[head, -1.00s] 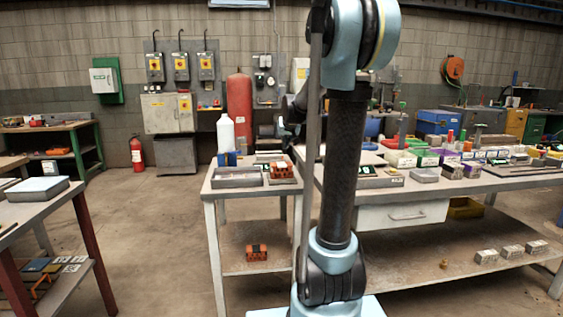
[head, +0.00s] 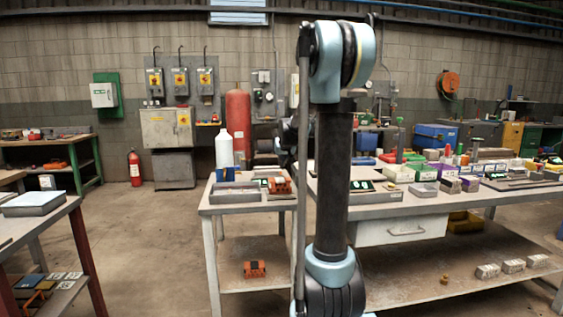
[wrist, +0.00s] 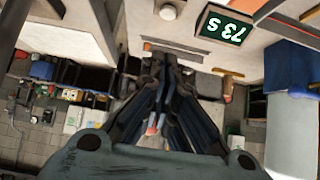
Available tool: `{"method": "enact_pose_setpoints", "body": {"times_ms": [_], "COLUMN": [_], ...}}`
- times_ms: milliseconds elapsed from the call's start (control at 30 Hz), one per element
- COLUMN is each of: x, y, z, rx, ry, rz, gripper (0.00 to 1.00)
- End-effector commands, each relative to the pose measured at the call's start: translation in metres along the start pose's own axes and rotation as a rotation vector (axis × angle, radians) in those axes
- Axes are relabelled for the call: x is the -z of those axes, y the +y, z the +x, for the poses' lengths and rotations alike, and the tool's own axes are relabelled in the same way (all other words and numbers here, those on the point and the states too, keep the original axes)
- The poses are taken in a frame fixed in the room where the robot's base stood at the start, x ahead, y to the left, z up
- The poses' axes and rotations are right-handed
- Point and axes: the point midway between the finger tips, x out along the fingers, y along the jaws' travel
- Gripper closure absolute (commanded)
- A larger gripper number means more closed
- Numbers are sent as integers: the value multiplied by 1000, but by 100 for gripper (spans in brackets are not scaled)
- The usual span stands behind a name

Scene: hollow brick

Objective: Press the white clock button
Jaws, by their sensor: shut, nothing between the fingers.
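In the head view a small dark display (head: 362,186) lies on the right-hand table, just right of my arm. I cannot tell whether it is the same display. My gripper's fingertips are hidden there behind my arm.
The right-hand table (head: 400,208) carries several small boxes and trays. A smaller table (head: 250,207) at the left of my arm holds a white bottle (head: 224,152) and a grey tray (head: 236,194). The floor (head: 145,240) between the tables is clear.

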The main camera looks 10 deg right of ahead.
Motion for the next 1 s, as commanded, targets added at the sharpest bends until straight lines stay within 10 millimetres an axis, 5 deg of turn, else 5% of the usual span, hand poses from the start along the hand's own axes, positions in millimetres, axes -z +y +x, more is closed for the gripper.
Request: {"method": "enact_pose_setpoints", "body": {"times_ms": [500,1000], "x": [-5,-29], "y": [0,0], "z": [64,87], "rx": [0,0], "ry": [0,0], "rz": [0,0], "gripper": [100,100]}}
